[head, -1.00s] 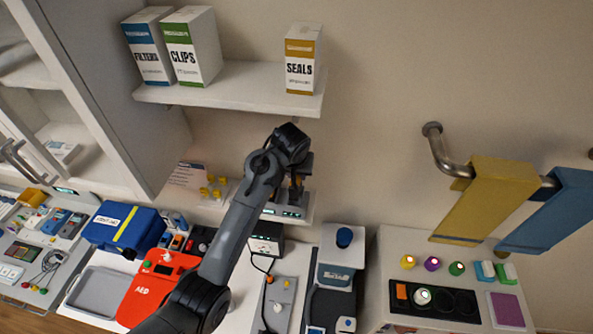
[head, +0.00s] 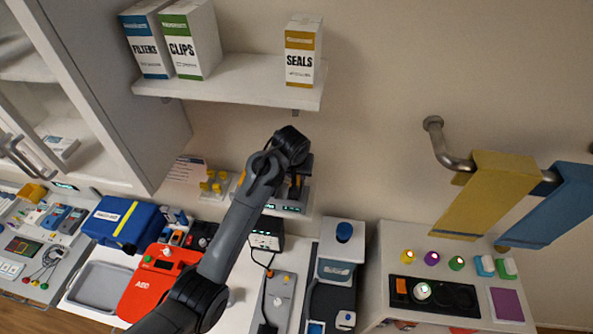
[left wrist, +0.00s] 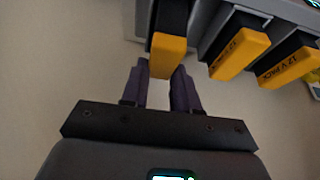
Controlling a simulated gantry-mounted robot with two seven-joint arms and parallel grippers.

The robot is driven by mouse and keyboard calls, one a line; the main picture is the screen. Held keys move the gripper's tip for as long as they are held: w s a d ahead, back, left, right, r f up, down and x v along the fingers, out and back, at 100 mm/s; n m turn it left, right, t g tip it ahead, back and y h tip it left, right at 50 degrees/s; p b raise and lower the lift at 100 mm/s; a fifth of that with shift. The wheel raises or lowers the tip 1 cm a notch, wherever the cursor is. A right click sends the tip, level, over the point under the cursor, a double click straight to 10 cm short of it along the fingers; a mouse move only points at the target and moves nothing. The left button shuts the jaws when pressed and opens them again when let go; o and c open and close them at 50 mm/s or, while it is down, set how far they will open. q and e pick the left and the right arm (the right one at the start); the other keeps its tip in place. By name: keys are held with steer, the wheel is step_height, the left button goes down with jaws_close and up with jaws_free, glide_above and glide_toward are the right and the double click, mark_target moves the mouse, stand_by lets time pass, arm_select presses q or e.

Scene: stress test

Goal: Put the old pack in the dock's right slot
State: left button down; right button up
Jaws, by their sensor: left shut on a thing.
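My left gripper (left wrist: 163,72) is shut on a black pack with a yellow end (left wrist: 169,58). The pack's black body lies between grey walls at the end of the dock (left wrist: 203,12) at left in the left wrist view; how deep it sits I cannot tell. Two more such packs, marked 12 V PACK, stand in the dock beside it: a middle pack (left wrist: 240,54) and a right pack (left wrist: 288,67). In the head view my left gripper (head: 296,190) is at the dock (head: 288,210) below the wall shelf, largely hidden by its own arm. My right gripper is not in view.
The wall shelf (head: 235,78) with boxes is above my left arm. A blue case (head: 125,224) and a red AED (head: 157,280) lie below left. A white device (head: 341,250) stands below right.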

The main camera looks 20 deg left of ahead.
arm_select(q)
steer(key=shift+f, duration=0.15)
steer(key=c, duration=0.9)
jaws_free()
steer(key=shift+o, duration=0.6)
